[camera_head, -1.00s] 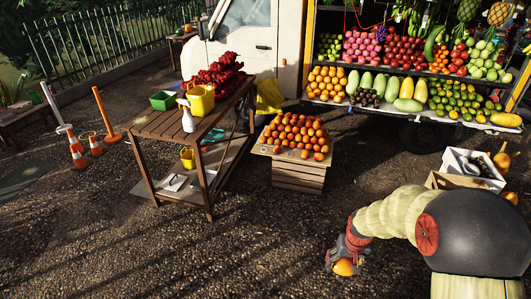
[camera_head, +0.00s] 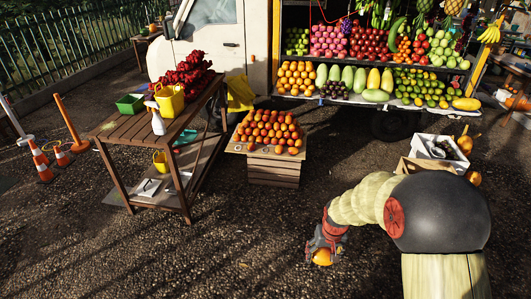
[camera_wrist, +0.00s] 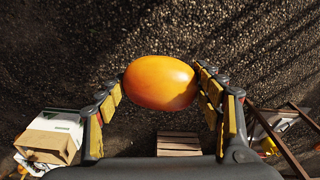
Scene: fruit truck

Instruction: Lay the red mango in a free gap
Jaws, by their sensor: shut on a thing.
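My gripper (camera_head: 322,250) hangs low over the paving at the lower middle of the head view. It is shut on an orange-yellow mango (camera_wrist: 160,82), which shows between the padded fingers in the wrist view. The mango's lower end also shows below the gripper in the head view (camera_head: 322,258). It looks more orange than red. A slatted wooden crate (camera_head: 273,171) stands farther back, topped with a cardboard tray (camera_head: 237,148) heaped with orange-red fruit (camera_head: 268,130). A little bare cardboard shows at the tray's front left. My gripper is well apart from the crate.
A wooden table (camera_head: 122,132) with red produce, a yellow bucket (camera_head: 170,99) and a green box stands at left. The truck's fruit shelves (camera_head: 375,103) are behind. A white box (camera_head: 440,151) and cardboard box stand at right. The paving between gripper and crate is clear.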

